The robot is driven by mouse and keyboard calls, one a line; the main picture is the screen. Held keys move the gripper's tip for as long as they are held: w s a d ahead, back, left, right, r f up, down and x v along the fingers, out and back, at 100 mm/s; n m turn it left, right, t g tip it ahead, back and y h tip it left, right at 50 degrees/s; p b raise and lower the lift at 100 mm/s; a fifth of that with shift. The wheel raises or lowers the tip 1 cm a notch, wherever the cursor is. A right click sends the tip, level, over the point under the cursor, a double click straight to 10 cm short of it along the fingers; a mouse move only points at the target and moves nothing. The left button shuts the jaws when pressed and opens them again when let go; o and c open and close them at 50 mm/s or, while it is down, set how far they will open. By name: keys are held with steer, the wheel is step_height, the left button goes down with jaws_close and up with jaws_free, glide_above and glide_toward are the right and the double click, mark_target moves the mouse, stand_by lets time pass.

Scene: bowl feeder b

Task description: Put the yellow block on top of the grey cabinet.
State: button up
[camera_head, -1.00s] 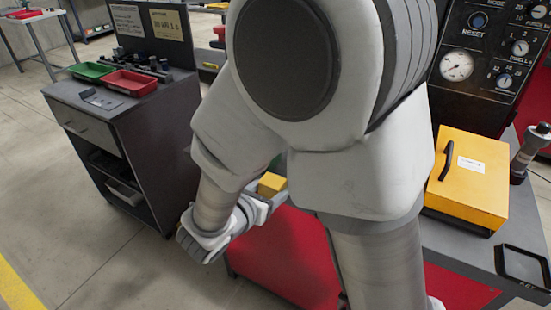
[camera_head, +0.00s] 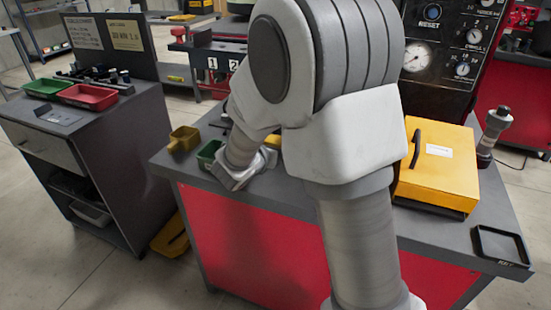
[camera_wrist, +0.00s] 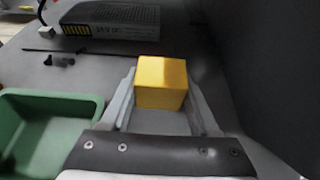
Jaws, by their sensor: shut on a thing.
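The yellow block (camera_wrist: 161,82) is held between the two fingers of my gripper (camera_wrist: 162,98) in the wrist view. In the head view my arm hides the fingertips; a small yellow patch (camera_head: 272,140) beside my wrist may be the block. The grey cabinet (camera_head: 72,160) stands at the left in the head view, across a gap from the workbench. It has a drawer and open shelves below. Its top bears a green tray (camera_head: 49,86), a red tray (camera_head: 88,97) and dark fittings at the back.
The workbench (camera_head: 325,212) has a red front. A yellow bin (camera_head: 184,139) and a green bin (camera_head: 208,153) stand near its left end; a green bin (camera_wrist: 45,132) is beside my gripper. A yellow case (camera_head: 440,165) and black tray (camera_head: 500,246) are at the right.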

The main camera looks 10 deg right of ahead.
steer(key=shift+f+b, duration=0.6)
steer(key=shift+f, duration=0.95)
steer(key=shift+f, duration=0.1)
steer(key=shift+f, duration=0.15)
steer(key=o, duration=1.5)
steer(key=shift+c, duration=0.2)
